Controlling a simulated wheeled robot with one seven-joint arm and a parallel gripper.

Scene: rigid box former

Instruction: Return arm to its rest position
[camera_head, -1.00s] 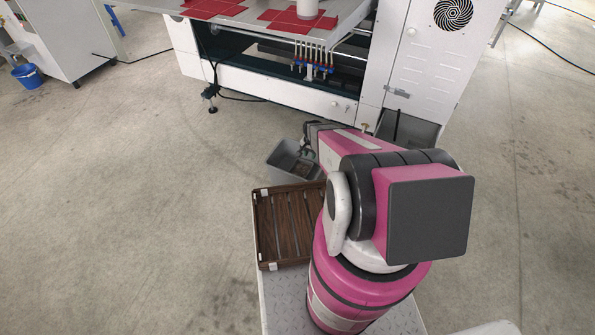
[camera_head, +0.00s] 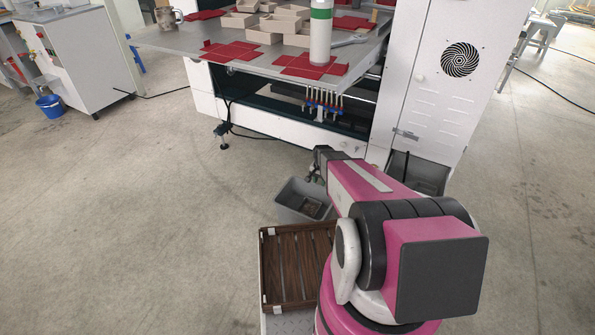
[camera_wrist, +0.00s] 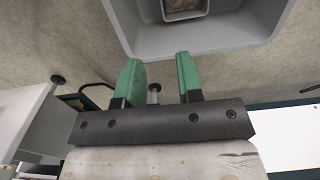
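My gripper (camera_wrist: 159,78) shows in the wrist view with its two green fingers apart and nothing between them. Its fingertips point toward a grey bin (camera_wrist: 208,45) that fills the top of that view. In the head view my pink and black arm reaches forward, and the gripper end is small and mostly hidden behind the arm's link. The grey bin (camera_head: 290,212) stands on the floor just left of the arm's far end, with something brownish inside.
A brown slatted wooden tray (camera_head: 263,270) lies left of my arm's base. The white machine (camera_head: 425,100) stands ahead, its table (camera_head: 190,38) holding red flat blanks, beige boxes and a white-green cylinder (camera_head: 320,40). A blue bucket (camera_head: 49,107) is far left. The left floor is clear.

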